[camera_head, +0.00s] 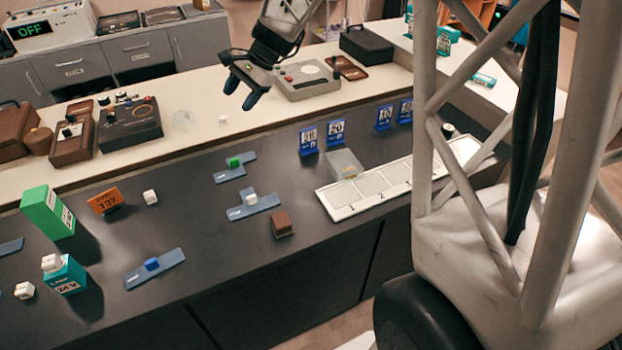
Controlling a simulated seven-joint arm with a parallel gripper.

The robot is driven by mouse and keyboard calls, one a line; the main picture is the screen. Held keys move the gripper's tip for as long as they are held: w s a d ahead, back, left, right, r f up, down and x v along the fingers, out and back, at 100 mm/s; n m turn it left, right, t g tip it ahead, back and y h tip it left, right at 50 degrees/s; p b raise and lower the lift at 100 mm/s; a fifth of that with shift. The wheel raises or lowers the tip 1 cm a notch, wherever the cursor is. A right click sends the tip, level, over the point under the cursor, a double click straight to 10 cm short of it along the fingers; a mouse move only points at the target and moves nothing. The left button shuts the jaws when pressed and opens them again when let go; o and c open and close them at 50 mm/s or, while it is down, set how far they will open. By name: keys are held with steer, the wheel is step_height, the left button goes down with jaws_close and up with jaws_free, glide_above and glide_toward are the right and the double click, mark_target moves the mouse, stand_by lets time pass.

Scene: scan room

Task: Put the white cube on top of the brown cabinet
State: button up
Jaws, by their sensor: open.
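Several small white cubes show in the head view. One white cube (150,196) lies on the dark counter beside an orange sign, and another (252,200) sits on a blue flat piece. A third (223,118) is on the pale shelf; more are at the lower left, by and on a teal box. A small brown block, possibly the brown cabinet (282,223), stands on the dark counter; I cannot tell for sure, as larger brown boxes (72,141) stand at the left. My gripper (245,92) is open and empty, above the pale shelf, apart from all cubes.
A green box (48,212), an orange sign (105,201) and a teal box (65,276) stand at the left. A numbered white tray (332,205) and blue number stands (308,140) are at the right. The dark counter's middle front is mostly clear.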

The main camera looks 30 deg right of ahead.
steer(key=s+r+n+h, duration=0.1)
steer(key=s+n+h, duration=0.2)
steer(key=s, duration=1.5)
steer(key=s+d+r+n+t+h, duration=0.1)
steer(key=s+n+h, duration=0.3)
steer(key=s, duration=1.4)
steer(key=n, duration=0.4)
steer(key=shift+d+r+t, duration=0.15)
steer(key=shift+r+t, duration=0.15)
steer(key=shift+r, duration=0.05)
